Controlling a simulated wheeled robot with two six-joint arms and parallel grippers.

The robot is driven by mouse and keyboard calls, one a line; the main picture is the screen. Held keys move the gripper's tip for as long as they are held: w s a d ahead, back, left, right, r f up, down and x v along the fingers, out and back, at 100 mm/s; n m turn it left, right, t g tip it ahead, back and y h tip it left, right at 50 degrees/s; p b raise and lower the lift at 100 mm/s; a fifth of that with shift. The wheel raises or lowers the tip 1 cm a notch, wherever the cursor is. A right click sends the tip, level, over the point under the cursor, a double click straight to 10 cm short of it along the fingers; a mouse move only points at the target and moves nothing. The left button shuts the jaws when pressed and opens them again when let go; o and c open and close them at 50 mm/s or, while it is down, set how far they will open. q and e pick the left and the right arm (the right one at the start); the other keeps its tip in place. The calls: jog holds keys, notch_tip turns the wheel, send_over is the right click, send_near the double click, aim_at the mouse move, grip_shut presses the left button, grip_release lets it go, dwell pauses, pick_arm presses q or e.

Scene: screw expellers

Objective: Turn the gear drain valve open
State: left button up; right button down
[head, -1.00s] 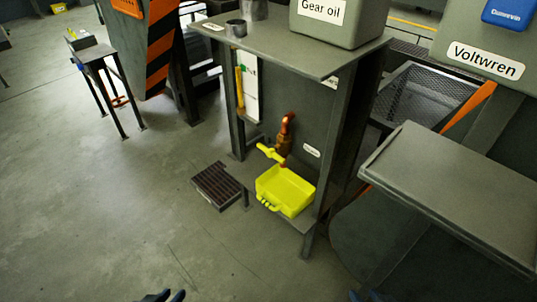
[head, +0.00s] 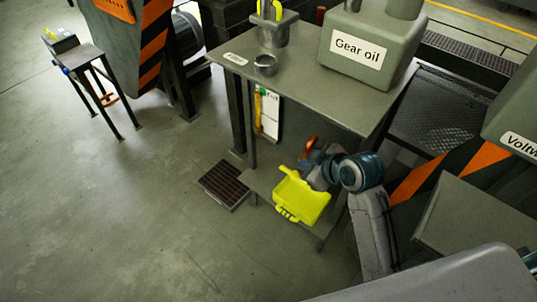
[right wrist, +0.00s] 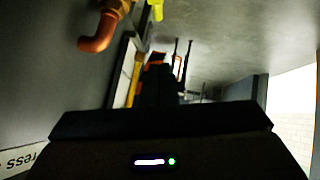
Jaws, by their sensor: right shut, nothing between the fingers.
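The gear drain valve is on an orange-brown pipe (head: 309,144) under the gear oil table. Its pipe also shows at the upper left of the right wrist view (right wrist: 98,36), with part of the yellow handle (right wrist: 157,9) at the top edge. In the head view my right gripper (head: 312,167) is beside the pipe and above the yellow tray (head: 303,200), and hides most of the valve. It is shut and empty. Whether it touches the handle cannot be told. The wrist view shows its dark fingers (right wrist: 158,84) together. My left gripper is out of view.
A floor grate (head: 223,184) lies left of the tray. Table legs frame the space.

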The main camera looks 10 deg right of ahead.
send_near(283, 167)
jog(key=w+a, duration=0.2)
jog(key=w, duration=0.1)
jog(key=f, duration=0.3)
jog(key=shift+w+d+f+b, duration=0.1)
jog(key=shift+w+b, duration=0.25)
jog(key=shift+d+f, duration=0.1)
jog(key=shift+f, duration=0.3)
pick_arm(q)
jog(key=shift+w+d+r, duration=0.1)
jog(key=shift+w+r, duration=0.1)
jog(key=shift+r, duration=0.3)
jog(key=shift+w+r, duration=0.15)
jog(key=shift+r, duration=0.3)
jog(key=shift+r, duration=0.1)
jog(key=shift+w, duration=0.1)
